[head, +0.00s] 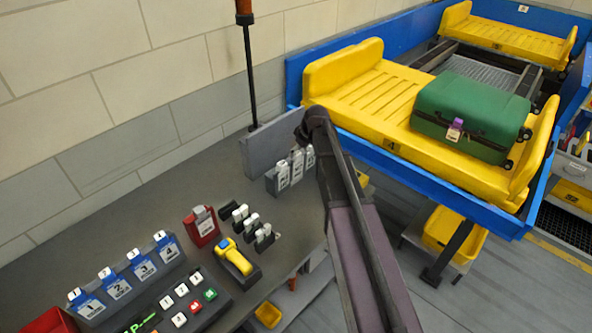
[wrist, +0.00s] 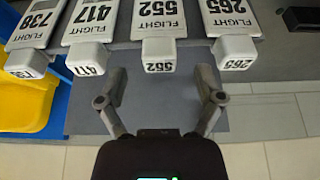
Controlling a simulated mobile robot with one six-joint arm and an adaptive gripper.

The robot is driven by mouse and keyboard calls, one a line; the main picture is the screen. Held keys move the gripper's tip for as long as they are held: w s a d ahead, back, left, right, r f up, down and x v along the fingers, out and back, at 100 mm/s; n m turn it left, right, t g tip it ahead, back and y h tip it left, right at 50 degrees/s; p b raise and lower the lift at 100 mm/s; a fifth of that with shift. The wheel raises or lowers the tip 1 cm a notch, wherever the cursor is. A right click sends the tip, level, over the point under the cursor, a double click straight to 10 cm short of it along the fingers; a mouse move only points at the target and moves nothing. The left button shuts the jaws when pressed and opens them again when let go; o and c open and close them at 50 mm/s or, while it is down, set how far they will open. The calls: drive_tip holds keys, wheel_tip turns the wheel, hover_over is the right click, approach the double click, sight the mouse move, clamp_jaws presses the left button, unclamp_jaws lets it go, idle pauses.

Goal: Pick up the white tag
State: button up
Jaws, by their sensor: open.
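Several white flight tags show in the wrist view: 738 (wrist: 35,28), 417 (wrist: 95,22), 552 (wrist: 158,20) and 265 (wrist: 230,18), side by side in a row. Each has a white block end toward me. My gripper (wrist: 161,82) is open and empty. The block end of tag 552 is just ahead, roughly centred between the fingertips; I cannot tell if anything touches. In the head view, white tags (head: 283,176) stand in a grey rack (head: 272,184) by the wall panel. My arm hides part of the rack, and my gripper is not distinguishable there.
A yellow bin (wrist: 25,95) lies at left in the wrist view. In the head view, the bench holds numbered blue-and-white blocks (head: 115,284), a red holder (head: 201,226) and a yellow scanner (head: 238,258). A green suitcase (head: 468,105) lies on a yellow conveyor tray (head: 345,92) at right.

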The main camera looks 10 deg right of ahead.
drive_tip(key=shift+b+x, duration=0.85)
drive_tip(key=shift+x, duration=0.4)
clamp_jaws()
